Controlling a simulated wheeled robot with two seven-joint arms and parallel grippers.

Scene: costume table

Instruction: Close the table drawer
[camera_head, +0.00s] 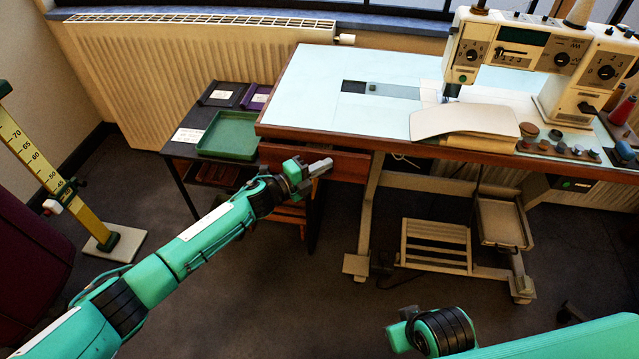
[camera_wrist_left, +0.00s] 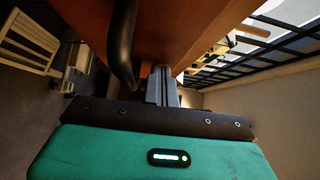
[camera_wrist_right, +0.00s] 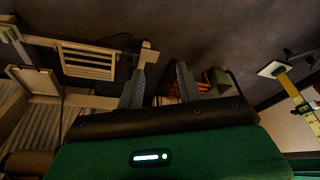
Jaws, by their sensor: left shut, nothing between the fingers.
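The sewing table (camera_head: 390,65) has a pale top with a brown wooden edge. Its drawer (camera_head: 350,166) is under the left end, and its reddish-brown front shows below the table edge. How far it stands out is hard to tell. My left gripper (camera_head: 319,167) is shut and empty, in front of the drawer front and covering part of it. In the left wrist view, the fingers (camera_wrist_left: 161,86) are together close to a large brown wooden panel (camera_wrist_left: 185,30); contact cannot be made out. My right gripper (camera_wrist_right: 160,84) is open and empty, low and away from the table.
A green tray (camera_head: 229,135) lies on a dark side table left of the drawer. A sewing machine (camera_head: 540,55) and several spools are on the table's right side. A pedal (camera_head: 436,245) and table legs are below. A yellow measuring stand (camera_head: 40,165) is at left.

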